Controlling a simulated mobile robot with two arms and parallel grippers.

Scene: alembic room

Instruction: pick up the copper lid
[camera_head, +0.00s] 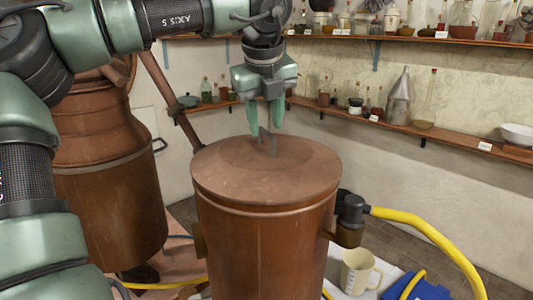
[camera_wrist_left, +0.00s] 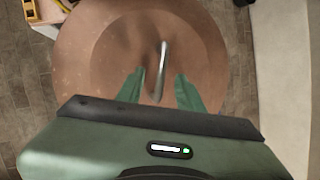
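The copper lid (camera_head: 222,172) lies on top of a copper vessel (camera_head: 262,250) in the middle of the head view. I cannot tell whether a finger touches the handle. My right gripper is out of view.
A larger copper still (camera_head: 105,190) stands at the left. A yellow hose (camera_head: 425,232) runs from a dark fitting (camera_head: 350,210) at the right. A cream jug (camera_head: 357,270) stands low beside the vessel. Shelves (camera_head: 430,130) with bottles line the back wall.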

